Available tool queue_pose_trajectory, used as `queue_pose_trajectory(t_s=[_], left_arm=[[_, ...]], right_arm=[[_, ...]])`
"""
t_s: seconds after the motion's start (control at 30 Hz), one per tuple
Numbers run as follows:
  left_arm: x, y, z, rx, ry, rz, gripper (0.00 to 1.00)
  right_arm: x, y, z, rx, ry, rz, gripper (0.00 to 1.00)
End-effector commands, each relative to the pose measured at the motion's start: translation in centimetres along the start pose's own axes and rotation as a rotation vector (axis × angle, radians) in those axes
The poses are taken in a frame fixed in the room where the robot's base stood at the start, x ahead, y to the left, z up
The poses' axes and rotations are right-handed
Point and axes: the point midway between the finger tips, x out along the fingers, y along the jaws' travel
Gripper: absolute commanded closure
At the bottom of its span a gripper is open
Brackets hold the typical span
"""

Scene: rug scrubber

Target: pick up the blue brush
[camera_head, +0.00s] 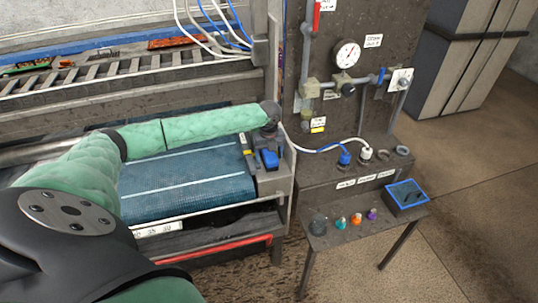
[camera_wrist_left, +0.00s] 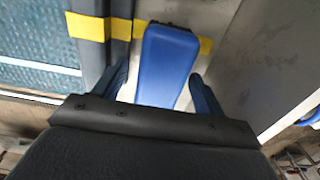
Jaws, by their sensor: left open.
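The blue brush (camera_head: 269,159) lies on the metal edge of the scrubber at the right end of the blue belt. It shows large as a blue block in the left wrist view (camera_wrist_left: 168,62), between the fingers. My left gripper (camera_head: 267,140) is just above and beside the brush, pointing down. In the left wrist view its two fingers (camera_wrist_left: 159,78) stand apart on either side of the brush, with gaps visible, so it is open. I cannot tell how far below the fingertips the brush sits. My right gripper is not in view.
Yellow tape (camera_wrist_left: 87,27) marks the edge beside the brush. A pipe panel with a gauge (camera_head: 347,53) stands to the right. A small table (camera_head: 345,238) with colored knobs and a blue-framed tray (camera_head: 407,194) is at lower right. A red bar (camera_head: 215,249) runs below the belt.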

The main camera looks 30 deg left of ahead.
Motion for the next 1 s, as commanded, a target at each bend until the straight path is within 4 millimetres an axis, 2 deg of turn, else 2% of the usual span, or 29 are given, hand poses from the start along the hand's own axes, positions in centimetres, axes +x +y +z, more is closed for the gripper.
queue_pose_trajectory(t_s=[0.3,0.5,0.57,0.93,0.97,1.0], left_arm=[[0.4,0.0,0.0,0.001,0.000,0.001,0.31],[0.4,0.0,0.0,0.001,0.000,0.001,0.70],[0.4,0.0,0.0,0.001,0.000,0.000,0.80],[-0.4,-0.1,0.1,0.000,-0.002,-0.002,0.80],[-0.7,-0.1,0.1,0.000,-0.002,-0.002,0.80],[-1.2,0.0,0.1,0.001,-0.002,-0.001,0.80]], right_arm=[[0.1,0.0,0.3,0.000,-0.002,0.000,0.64],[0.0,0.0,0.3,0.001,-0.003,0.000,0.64],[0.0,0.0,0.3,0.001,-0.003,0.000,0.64],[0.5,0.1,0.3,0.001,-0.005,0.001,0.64],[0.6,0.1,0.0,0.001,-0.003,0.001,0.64],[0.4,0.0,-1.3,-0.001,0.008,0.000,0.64]])
